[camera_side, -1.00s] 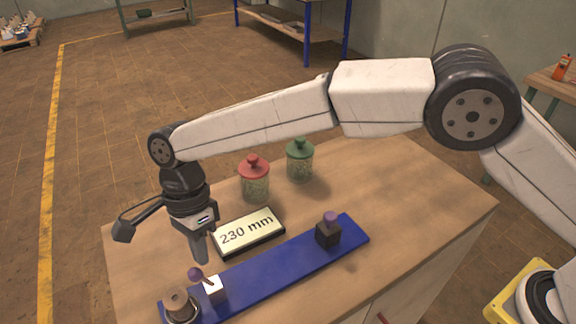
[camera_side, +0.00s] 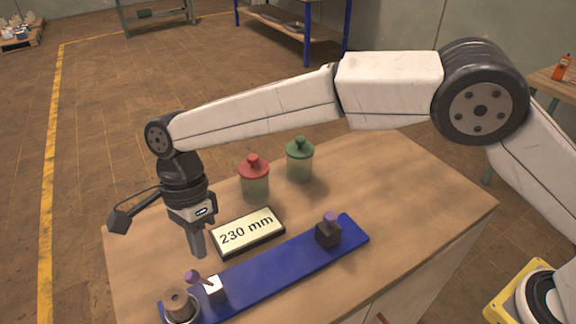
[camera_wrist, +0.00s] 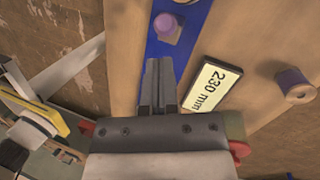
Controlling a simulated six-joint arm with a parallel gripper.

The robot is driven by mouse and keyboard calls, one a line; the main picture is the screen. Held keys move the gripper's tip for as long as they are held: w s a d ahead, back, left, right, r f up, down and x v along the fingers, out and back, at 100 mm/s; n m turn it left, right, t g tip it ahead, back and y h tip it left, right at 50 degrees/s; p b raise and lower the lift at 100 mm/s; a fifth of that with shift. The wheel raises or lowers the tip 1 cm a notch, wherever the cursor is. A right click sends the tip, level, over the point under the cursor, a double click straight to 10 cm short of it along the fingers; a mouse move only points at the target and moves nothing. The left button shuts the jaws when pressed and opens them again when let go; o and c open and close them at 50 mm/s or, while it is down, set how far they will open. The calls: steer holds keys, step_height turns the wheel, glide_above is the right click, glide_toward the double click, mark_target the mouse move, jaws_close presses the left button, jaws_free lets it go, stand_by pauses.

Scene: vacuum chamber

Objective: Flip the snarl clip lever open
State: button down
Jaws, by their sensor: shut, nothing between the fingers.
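The clip is a small white block (camera_side: 213,288) near the left end of the blue board (camera_side: 275,268) in the side view. Its lever leans up and left from the block and ends in a purple knob (camera_side: 191,276). In the wrist view a purple knob (camera_wrist: 165,26) shows over the board, beyond my fingertips. My gripper (camera_side: 199,255) points down, shut and empty, just above and slightly right of the knob in the side view. In the wrist view the shut fingers (camera_wrist: 159,62) show a small gap to the knob.
A brown spool (camera_side: 178,303) stands at the board's left end, close to the lever. A dark block (camera_side: 328,236) with a purple knob is at the right end. A "230 mm" sign (camera_side: 247,232), a red-lidded jar (camera_side: 254,188) and a green-lidded jar (camera_side: 299,166) stand behind.

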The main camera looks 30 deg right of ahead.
steer(key=shift+w+r, duration=0.1)
steer(key=a+v, duration=0.1)
steer(key=v, duration=1.1)
steer(key=shift+w+a+r, duration=0.15)
steer(key=shift+w+r, duration=0.2)
steer(key=shift+w, duration=0.1)
stand_by(0.3)
stand_by(0.5)
